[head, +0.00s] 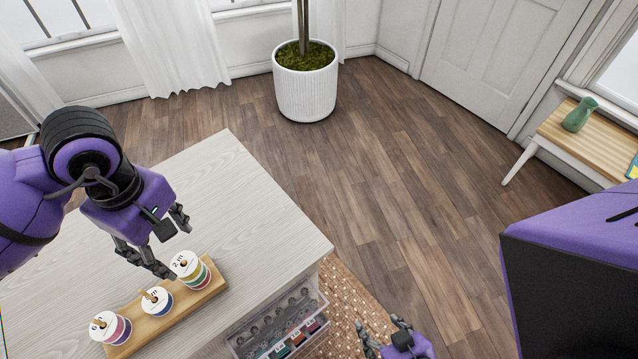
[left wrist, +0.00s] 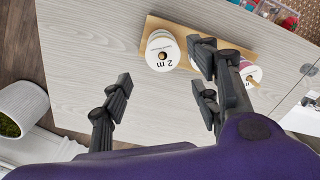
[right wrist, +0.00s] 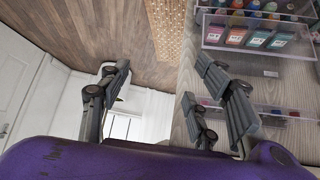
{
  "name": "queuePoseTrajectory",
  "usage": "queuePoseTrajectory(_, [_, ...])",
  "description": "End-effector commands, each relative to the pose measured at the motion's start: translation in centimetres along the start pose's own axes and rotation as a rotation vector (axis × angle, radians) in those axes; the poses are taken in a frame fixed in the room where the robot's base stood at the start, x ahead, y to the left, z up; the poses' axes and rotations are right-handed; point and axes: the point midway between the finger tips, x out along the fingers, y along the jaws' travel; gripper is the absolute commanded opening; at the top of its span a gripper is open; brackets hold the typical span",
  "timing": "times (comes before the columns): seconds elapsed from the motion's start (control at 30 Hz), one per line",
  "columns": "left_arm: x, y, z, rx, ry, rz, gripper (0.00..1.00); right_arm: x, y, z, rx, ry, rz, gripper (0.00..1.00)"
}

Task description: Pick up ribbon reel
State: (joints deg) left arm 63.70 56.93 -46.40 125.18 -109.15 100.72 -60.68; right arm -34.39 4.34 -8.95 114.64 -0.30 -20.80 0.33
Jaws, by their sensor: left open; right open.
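Three ribbon reels with white tops stand in a row on a wooden board (head: 203,299): a right one (head: 187,265) with green, yellow and red bands, a middle one (head: 157,301), and a left one (head: 110,328) with purplish bands. Wooden pegs show through them. My left gripper (head: 168,243) is open and empty, with its fingers just above and behind the right reel. In the left wrist view, the reel marked "2 m" (left wrist: 162,52) lies beyond the gap between the open fingers (left wrist: 163,95); another reel is partly hidden by a finger. My right gripper (head: 385,345) is open and empty, low beside the cabinet.
The board rests on a pale wood cabinet top (head: 235,190), clear behind the reels. A transparent drawer (head: 280,325) with small spools and coloured packets sticks out at the front. A woven rug (head: 345,300), white planter (head: 305,90) and bench (head: 565,135) with a green vase stand away.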

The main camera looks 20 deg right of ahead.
Motion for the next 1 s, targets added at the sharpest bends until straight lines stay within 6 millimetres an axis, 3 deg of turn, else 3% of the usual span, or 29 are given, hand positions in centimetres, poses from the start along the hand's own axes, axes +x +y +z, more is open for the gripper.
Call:
queuePoseTrajectory(0.2, [2.5,0.0,0.1,-0.002,-0.004,-0.002,0.56,-0.5,0.2,1.7,0.002,-0.032,0.004,0.58])
queuePoseTrajectory(0.5, [6.6,0.3,0.0,-0.002,-0.004,0.000,0.56,-0.7,0.1,0.3,0.003,-0.011,0.001,0.58])
queuePoseTrajectory(0.77, [7.0,0.3,0.0,-0.001,-0.003,0.001,0.56,-0.7,0.1,0.3,0.001,-0.013,0.000,0.58])
queuePoseTrajectory(1.0, [7.0,0.3,0.0,-0.001,-0.003,0.001,0.27,-0.7,0.1,0.4,0.000,-0.013,-0.001,0.58])
